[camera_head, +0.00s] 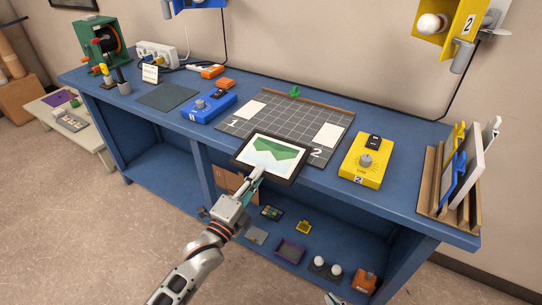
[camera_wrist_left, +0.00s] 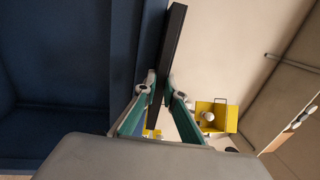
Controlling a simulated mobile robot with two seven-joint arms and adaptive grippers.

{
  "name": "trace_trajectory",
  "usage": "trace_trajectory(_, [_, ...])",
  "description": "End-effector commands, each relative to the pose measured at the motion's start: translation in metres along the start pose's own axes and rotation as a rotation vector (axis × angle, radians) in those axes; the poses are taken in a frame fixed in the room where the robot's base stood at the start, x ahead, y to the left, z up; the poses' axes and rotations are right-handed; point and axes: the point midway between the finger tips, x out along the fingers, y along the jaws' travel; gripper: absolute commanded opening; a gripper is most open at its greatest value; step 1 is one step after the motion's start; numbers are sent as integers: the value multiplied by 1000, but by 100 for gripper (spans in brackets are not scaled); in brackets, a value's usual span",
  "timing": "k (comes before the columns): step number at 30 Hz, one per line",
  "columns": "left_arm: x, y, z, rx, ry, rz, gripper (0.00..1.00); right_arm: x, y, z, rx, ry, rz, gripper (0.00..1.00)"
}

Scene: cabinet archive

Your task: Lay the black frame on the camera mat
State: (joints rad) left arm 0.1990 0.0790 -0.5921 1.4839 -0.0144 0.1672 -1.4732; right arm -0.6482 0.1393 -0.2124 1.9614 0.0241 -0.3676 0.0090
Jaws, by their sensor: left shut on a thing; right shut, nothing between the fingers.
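The black frame (camera_head: 271,157), with a white and green picture, is held at its near edge by my left gripper (camera_head: 258,182). It is tilted and hangs over the bench's front edge, overlapping the near part of the dark gridded mat (camera_head: 277,121) in the head view. Whether it touches the mat cannot be told. The left wrist view shows the frame (camera_wrist_left: 171,50) edge-on between the two fingers (camera_wrist_left: 160,92). The mat bears the numbers 1 and 2 and two white cards. A small tip of my right gripper (camera_head: 331,299) shows at the bottom edge.
A blue control box (camera_head: 208,106) stands left of the mat and a yellow one (camera_head: 367,161) right of it. A plain dark mat (camera_head: 167,97) lies further left. A wooden rack (camera_head: 447,205) stands at the right end. The lower shelf holds several small items.

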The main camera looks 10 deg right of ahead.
Motion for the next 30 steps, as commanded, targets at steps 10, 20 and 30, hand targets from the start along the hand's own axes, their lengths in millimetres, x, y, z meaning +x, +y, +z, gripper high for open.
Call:
trace_trajectory(10, [4, -20, 0, 1, 0, -7, 0, -7, 3, -16, -3, 11, 3, 0])
trace_trajectory(20, [6, -33, 0, -1, 0, -7, 0, -13, 6, -30, -4, 18, 5, 0])
trace_trajectory(30, [8, -47, 0, 0, 0, -7, 0, -20, 8, -42, -5, 23, 6, 0])
